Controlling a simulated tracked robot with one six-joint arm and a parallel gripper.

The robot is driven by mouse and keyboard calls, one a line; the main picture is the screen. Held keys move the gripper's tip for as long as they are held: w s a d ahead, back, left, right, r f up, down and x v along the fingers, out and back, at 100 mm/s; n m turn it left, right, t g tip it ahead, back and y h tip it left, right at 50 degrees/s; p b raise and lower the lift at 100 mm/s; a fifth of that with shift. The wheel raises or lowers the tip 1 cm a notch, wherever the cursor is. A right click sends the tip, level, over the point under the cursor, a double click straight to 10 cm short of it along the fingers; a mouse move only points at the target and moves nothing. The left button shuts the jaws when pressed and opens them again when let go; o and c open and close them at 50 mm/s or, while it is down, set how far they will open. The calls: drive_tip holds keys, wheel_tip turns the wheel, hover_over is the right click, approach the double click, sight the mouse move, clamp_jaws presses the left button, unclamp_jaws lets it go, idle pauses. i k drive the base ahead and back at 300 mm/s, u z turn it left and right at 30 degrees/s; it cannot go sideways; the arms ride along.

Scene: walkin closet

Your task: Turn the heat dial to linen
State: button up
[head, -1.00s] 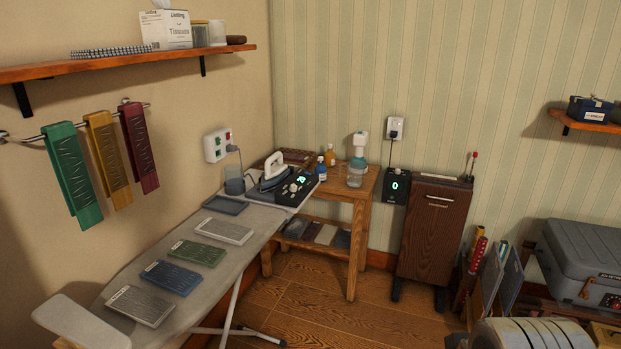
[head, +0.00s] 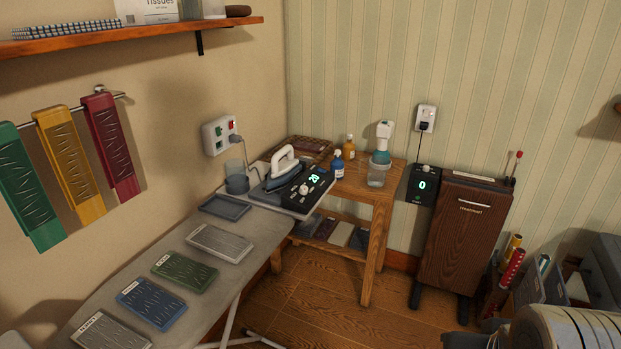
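The iron station (head: 301,195) is a dark control panel with a small lit green display and a pale knob, the heat dial (head: 304,189), at the far end of the ironing board (head: 190,262). The dial's marks are too small to read. A white-handled iron (head: 281,168) rests beside the panel on its left. My gripper is not in view; a rounded grey part at the lower right looks like my own arm.
A wooden side table (head: 380,200) holds a spray bottle (head: 379,156) and small bottles. Several fabric-like tiles lie along the board. A dark wooden trouser press (head: 464,238) and a black box showing 0 (head: 422,186) stand right. The wooden floor (head: 325,310) before the table is clear.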

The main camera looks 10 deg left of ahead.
sight(304, 189)
drive_tip(key=u, duration=0.1)
drive_tip(key=i, duration=0.75)
drive_tip(key=u, duration=0.6)
drive_tip(key=i, duration=0.6)
drive_tip(key=u, duration=0.9)
drive_tip(key=i, duration=0.7)
drive_tip(key=u, duration=0.45)
